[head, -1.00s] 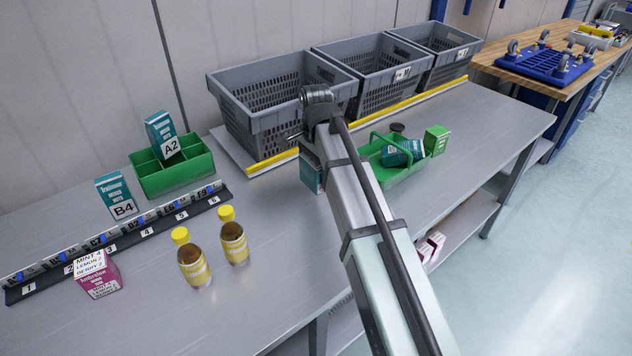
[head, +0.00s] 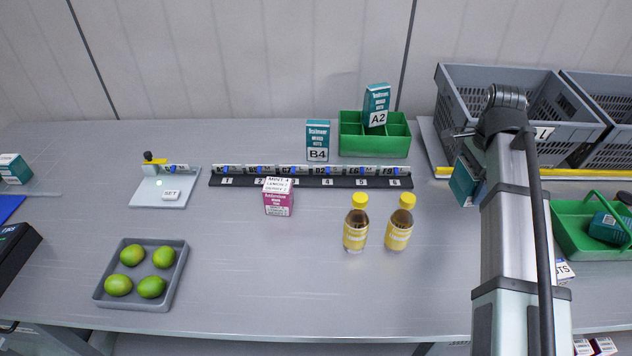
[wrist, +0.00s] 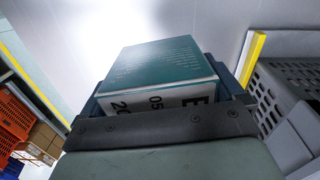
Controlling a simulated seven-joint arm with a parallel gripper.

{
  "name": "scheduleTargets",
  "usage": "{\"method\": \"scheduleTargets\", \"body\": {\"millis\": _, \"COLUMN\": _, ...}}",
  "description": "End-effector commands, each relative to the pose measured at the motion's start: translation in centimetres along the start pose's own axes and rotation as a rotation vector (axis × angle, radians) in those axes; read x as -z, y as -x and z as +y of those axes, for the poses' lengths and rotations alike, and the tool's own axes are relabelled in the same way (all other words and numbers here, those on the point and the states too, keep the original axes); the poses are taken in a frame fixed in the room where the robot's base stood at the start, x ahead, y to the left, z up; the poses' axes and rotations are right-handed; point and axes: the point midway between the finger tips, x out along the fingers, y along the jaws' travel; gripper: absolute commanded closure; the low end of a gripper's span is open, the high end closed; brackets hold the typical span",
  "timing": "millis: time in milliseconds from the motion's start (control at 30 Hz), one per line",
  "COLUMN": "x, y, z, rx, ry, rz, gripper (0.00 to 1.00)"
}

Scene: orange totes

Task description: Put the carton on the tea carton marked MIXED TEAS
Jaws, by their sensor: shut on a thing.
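My gripper (wrist: 165,92) is shut on a teal carton (wrist: 160,62), with jaws on both sides of it. The carton's white label, partly hidden by the gripper, faces the wrist camera. In the head view the held carton (head: 463,186) shows left of my arm, above the bench's right part; the fingers are hard to make out there. A magenta carton (head: 278,203) with a white top label reading MINT, LEMON and BERRY stands upright in front of the numbered rail. It looks like the tea carton, but I cannot read MIXED TEAS on it. Its top is clear.
Two yellow-capped bottles (head: 355,228) (head: 399,229) stand between the magenta carton and my arm. Behind the numbered rail (head: 320,182) stand teal carton B4 (head: 317,139) and a green divided box (head: 374,146) holding carton A2 (head: 376,104). A lime tray (head: 131,303) sits front left.

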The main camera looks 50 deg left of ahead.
Motion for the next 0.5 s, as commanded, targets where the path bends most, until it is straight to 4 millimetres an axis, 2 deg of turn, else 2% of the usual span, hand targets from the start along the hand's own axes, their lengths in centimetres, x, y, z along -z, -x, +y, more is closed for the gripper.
{"method": "scheduleTargets", "body": {"millis": 33, "x": -1.7, "y": 0.2, "z": -0.6, "rx": 0.000, "ry": 0.026, "rz": 0.000, "gripper": 0.45}}
{"method": "scheduleTargets", "body": {"millis": 500, "x": -15.9, "y": 1.7, "z": -4.6, "rx": 0.000, "ry": 0.243, "rz": 0.000, "gripper": 0.45}}
